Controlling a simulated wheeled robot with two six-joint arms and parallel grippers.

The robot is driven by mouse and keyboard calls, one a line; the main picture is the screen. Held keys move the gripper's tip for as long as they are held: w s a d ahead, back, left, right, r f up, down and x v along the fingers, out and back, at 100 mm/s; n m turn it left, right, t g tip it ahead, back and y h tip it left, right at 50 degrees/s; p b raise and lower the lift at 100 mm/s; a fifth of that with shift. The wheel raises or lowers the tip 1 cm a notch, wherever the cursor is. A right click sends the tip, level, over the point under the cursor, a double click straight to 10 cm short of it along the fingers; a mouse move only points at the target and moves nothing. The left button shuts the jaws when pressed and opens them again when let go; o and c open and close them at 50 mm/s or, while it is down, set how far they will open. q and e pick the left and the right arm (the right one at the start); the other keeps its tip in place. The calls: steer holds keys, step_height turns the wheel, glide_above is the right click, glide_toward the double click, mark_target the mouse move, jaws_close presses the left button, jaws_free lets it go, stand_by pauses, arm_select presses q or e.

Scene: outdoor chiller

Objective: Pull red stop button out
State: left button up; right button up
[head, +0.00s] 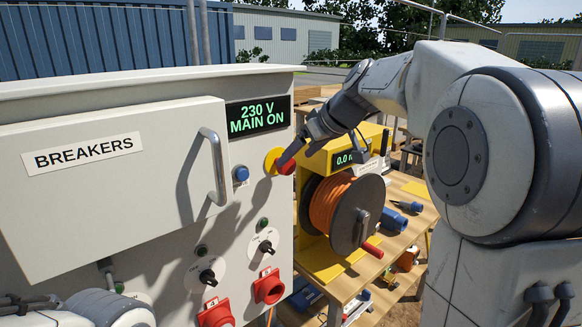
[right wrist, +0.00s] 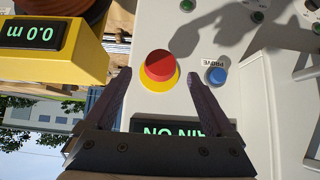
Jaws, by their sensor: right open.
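The red stop button (head: 286,167) sits on a yellow round base on the front of the grey cabinet. In the right wrist view the button (right wrist: 158,66) shows whole, with its yellow base (right wrist: 160,82) around it. My right gripper (head: 300,150) is at the button, and partly hides it in the head view. In the right wrist view its two fingers (right wrist: 159,80) are open, one on each side of the button, with gaps between them and it. The display (head: 257,116) above reads "230 V MAIN ON". My left gripper does not show.
A blue button (head: 241,174) sits left of the stop button. The breaker cover (head: 130,170) with its protruding handle (head: 214,165) is further left. A yellow-framed reel of orange cable (head: 330,205) stands close on the right, on a wooden table. Red sockets (head: 268,287) stick out below.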

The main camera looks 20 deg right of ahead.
steer(key=v, duration=0.5)
steer(key=shift+b, duration=0.35)
steer(key=s+a+f+n+g, duration=0.1)
steer(key=s+a+f+g, duration=0.2)
steer(key=s+a+f, duration=0.45)
steer(key=s+a+f+g, duration=0.2)
steer(key=s+a+f, duration=0.2)
steer(key=a+f, duration=0.55)
steer(key=s+a+f+n+g+h, duration=0.1)
steer(key=s+f, duration=0.4)
steer(key=s, duration=0.4)
steer(key=s+a+f+n+g+h, duration=0.1)
steer(key=s+a+f+g, duration=0.1)
steer(key=s+f, duration=0.3)
steer(key=s, duration=0.4)
steer(key=shift+a, duration=0.25)
steer(key=shift+f, duration=0.1)
